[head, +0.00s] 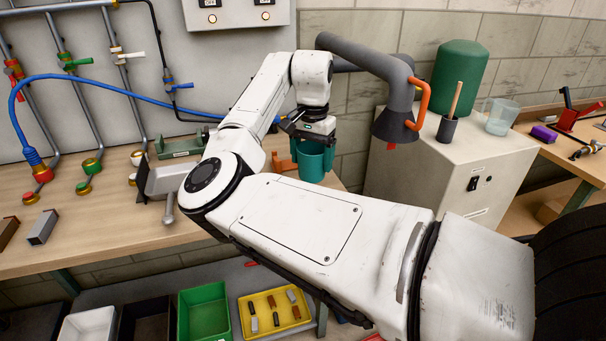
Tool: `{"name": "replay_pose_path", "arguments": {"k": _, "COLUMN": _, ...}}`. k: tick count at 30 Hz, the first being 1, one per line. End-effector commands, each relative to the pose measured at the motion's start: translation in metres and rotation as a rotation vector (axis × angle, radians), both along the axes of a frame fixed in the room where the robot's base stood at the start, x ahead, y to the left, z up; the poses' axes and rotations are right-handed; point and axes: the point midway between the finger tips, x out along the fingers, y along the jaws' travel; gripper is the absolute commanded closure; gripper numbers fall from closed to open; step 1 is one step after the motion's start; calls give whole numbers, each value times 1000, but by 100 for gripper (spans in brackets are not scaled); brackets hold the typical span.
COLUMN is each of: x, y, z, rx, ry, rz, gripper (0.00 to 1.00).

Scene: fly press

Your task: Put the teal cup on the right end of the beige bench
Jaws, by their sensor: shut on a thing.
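The teal cup (311,163) is upright near the right end of the beige bench (110,232) in the head view. My gripper (311,137) is above the cup and shut on its upper part. The fingertips are small and partly hidden at the cup's rim. The cup appears over the bench top near its right edge. I cannot tell whether its base touches the surface, and my arm hides part of the bench in front.
An orange item (283,163) is just left of the cup. A green tray-like piece (182,146) and grey metal parts lie further left. A grey cabinet (440,185) with a suction hood (394,125) above stands right of the bench. Bins sit below.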

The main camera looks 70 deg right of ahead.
Motion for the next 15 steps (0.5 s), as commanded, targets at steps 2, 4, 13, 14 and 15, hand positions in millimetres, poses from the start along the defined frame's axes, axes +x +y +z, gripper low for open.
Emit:
{"name": "replay_pose_path", "arguments": {"k": 2, "x": 10, "y": -3, "z": -11, "rx": 0, "ry": 0, "rz": 3, "gripper": 57}}
{"name": "replay_pose_path", "arguments": {"k": 4, "x": 16, "y": -5, "z": -19, "rx": 0, "ry": 0, "rz": 2, "gripper": 57}}
{"name": "replay_pose_path", "arguments": {"k": 13, "x": 29, "y": -10, "z": -39, "rx": 0, "ry": -1, "rz": 2, "gripper": 57}}
{"name": "replay_pose_path", "arguments": {"k": 14, "x": 28, "y": -10, "z": -44, "rx": 1, "ry": -1, "rz": 1, "gripper": 57}}
{"name": "replay_pose_path", "arguments": {"k": 15, "x": 28, "y": -9, "z": -49, "rx": 1, "ry": -1, "rz": 1, "gripper": 57}}
